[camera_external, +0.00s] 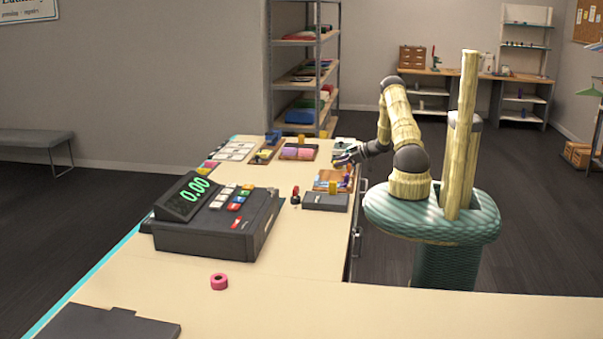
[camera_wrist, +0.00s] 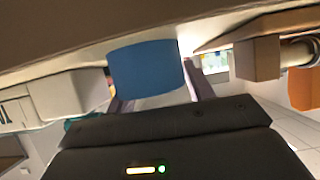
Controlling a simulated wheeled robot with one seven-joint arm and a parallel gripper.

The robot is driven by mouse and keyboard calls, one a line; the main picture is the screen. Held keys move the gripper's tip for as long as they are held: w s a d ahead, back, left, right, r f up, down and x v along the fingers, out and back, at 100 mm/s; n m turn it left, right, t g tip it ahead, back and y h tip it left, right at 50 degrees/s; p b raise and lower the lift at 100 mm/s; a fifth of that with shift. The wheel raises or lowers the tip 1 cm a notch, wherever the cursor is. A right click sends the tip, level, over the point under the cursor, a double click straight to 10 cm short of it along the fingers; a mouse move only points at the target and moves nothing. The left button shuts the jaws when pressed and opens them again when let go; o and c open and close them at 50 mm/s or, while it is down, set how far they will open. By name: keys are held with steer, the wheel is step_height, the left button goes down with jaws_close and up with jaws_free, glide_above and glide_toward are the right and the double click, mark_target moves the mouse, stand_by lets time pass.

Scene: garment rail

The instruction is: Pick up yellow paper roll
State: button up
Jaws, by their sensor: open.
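A small yellow upright piece (camera_external: 332,187), possibly the yellow paper roll, stands by the dark grey box near the counter's right edge; it is too small to be sure. My gripper (camera_external: 345,157) is over the right edge of the counter, beyond that piece and apart from it. In the wrist view my gripper (camera_wrist: 160,92) is open, its two fingers spread. A blue rounded object (camera_wrist: 146,70) shows between and beyond the fingers; I cannot tell whether it touches them. No yellow roll is clear in the wrist view.
A cash register (camera_external: 215,215) stands on the counter (camera_external: 150,285), with a pink roll (camera_external: 219,281) in front of it. The dark grey box (camera_external: 325,202), a red-and-black stamp-like item (camera_external: 295,195) and trays with small items crowd the counter near my arm. A shelf rack (camera_external: 305,70) stands behind.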

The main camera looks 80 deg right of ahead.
stand_by(0.4)
steer(key=c, duration=0.7)
step_height(320, 180, up, 10)
steer(key=shift+b, duration=0.8)
